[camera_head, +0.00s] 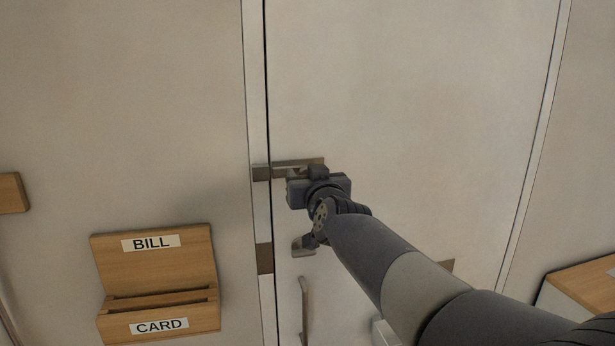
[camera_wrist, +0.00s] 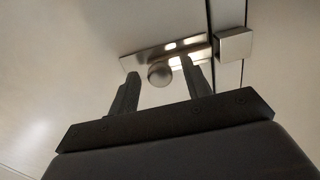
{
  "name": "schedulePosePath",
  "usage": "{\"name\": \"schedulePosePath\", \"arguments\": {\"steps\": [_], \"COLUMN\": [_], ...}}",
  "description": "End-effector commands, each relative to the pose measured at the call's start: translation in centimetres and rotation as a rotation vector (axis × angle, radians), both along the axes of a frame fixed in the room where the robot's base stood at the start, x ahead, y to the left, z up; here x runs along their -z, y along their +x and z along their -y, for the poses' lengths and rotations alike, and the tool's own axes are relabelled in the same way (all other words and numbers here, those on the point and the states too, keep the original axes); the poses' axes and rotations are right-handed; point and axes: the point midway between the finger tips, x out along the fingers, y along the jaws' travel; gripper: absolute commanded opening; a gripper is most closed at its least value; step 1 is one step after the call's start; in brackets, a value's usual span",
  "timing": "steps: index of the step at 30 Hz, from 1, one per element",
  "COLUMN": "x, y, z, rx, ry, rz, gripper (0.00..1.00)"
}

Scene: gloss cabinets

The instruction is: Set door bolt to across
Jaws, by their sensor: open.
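The door bolt (camera_head: 298,163) is a metal plate on the door (camera_head: 410,95), near its left edge. In the wrist view the bolt plate (camera_wrist: 140,61) carries a round knob (camera_wrist: 160,75). The metal keeper (camera_head: 261,173) is on the frame across the door gap; it also shows in the wrist view (camera_wrist: 236,44). My gripper (camera_head: 296,178) is at the bolt in the head view and hides part of it. In the wrist view my gripper (camera_wrist: 160,76) is open, with one finger on each side of the knob. I cannot tell whether the fingers touch it.
A lever handle (camera_head: 303,246) and a vertical pull handle (camera_head: 305,310) are on the door below my gripper. A wooden rack (camera_head: 155,255) labelled BILL and CARD hangs on the wall at left. A wooden-topped cabinet (camera_head: 585,290) stands at lower right.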

Motion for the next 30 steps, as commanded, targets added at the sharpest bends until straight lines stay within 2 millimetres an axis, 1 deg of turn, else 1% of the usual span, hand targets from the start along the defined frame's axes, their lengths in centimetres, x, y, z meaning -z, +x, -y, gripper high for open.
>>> {"name": "schedulePosePath", "arguments": {"steps": [2, 18, 30], "x": [0.01, 0.02, 0.0], "y": [-0.01, -0.03, -0.03], "z": [0.0, 0.0, -0.01], "rx": [0.0, 0.0, 0.0], "ry": [0.0, 0.0, 0.0], "rz": [0.0, 0.0, -0.001], "gripper": [0.45, 0.01, 0.0]}}
